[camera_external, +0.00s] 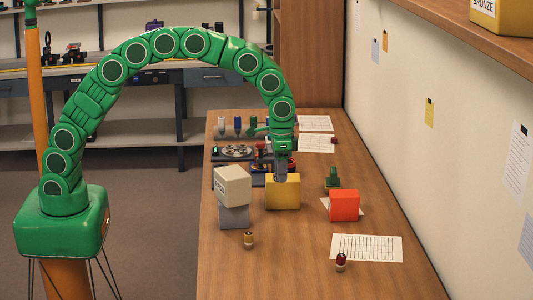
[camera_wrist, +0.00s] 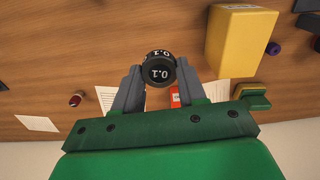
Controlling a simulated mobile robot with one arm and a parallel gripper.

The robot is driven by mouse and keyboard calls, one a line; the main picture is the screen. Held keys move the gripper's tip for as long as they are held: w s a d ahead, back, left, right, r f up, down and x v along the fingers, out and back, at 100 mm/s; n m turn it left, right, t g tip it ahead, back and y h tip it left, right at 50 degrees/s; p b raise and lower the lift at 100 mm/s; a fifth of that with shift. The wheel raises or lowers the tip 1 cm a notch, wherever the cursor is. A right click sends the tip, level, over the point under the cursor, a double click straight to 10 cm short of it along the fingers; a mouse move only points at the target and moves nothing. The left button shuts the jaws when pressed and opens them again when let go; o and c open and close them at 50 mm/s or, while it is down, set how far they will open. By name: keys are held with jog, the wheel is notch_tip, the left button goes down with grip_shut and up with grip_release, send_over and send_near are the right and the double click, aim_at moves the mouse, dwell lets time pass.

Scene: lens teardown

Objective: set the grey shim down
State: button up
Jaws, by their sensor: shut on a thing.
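My gripper (camera_wrist: 159,82) is shut on the grey shim (camera_wrist: 159,72), a small dark round piece marked 0.1 in white. In the wrist view it sits between the two grey fingertips. In the external view my gripper (camera_external: 281,170) points down at the yellow block (camera_external: 283,193), over or just behind its top edge; I cannot tell which. The shim cannot be made out in that view. The yellow block also shows in the wrist view (camera_wrist: 240,42), to the right of the shim and apart from it.
A cream block (camera_external: 232,186) rests on a grey block (camera_external: 233,217) at the left. A red block (camera_external: 344,205) stands at the right. Small capped pieces stand near a printed sheet (camera_external: 367,247) in front. Several tools and parts crowd the table's far end. The near tabletop is mostly clear.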

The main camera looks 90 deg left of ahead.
aim_at(300, 239)
jog(key=w+d+f+n, duration=0.3)
jog(key=w+d+f, duration=0.2)
jog(key=d, duration=0.4)
jog(key=shift+a+f, duration=0.2)
jog(key=shift+f, duration=4.75)
jog(key=shift+f, duration=0.15)
jog(key=o, duration=1.1)
